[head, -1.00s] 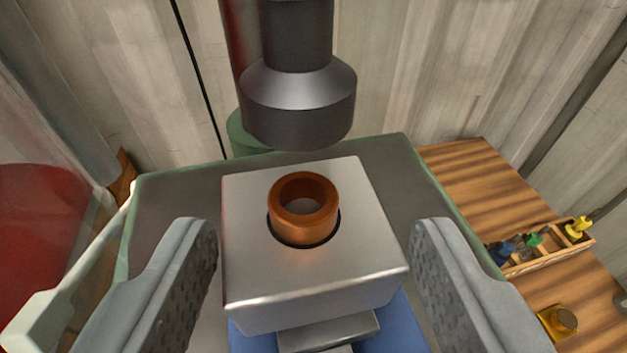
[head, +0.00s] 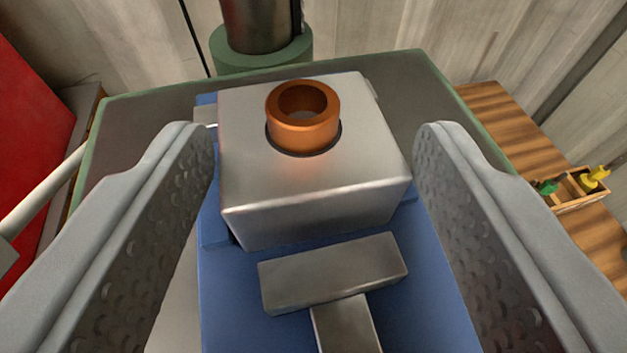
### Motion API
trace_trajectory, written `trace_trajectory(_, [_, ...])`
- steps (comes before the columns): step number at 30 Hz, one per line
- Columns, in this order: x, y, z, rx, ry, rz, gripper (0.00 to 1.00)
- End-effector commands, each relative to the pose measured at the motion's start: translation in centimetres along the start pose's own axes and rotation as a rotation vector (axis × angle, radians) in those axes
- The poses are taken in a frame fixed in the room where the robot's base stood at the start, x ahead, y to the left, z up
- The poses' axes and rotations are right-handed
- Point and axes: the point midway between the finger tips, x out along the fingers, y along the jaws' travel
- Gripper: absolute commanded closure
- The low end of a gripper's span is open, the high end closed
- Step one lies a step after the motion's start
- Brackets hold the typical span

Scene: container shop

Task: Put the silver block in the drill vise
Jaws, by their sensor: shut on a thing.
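The silver block (head: 270,185) is a metal cube with a copper-coloured ring (head: 302,130) standing up in the hole in its top. My gripper (head: 314,150) is shut on the block, with one finger along its left side and one along its right. The blue drill vise (head: 235,300) shows below, beside and behind the block. Its grey metal jaw piece (head: 335,272) lies in front of the block, towards me. The block is upright and looks level. Its underside is hidden, so I cannot tell whether it touches the vise.
The vise stands on a grey drill table with a green edge (head: 440,100). A green collar (head: 262,50) around a dark column stands behind it. At right is a wooden bench (head: 500,120) with a small divided box (head: 580,190). Something red (head: 30,140) is at far left.

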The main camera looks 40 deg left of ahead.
Motion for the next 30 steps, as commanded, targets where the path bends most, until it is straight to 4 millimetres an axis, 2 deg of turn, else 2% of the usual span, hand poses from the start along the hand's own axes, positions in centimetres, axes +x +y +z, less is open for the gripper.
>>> trace_trajectory(1, [0.0, 0.0, 0.1, 0.0, 0.0, 0.0, 0.39])
trace_trajectory(4, [0.0, 0.0, 0.0, 0.0, 0.0, 0.0, 0.2])
trace_trajectory(16, [-0.5, 0.0, -0.2, 0.0, 0.001, 0.0, 0.2])
trace_trajectory(20, [-2.1, 0.0, -0.3, 0.0, 0.002, 0.0, 0.2])
trace_trajectory(30, [-8.2, 0.0, -0.3, 0.0, 0.002, 0.0, 0.2])
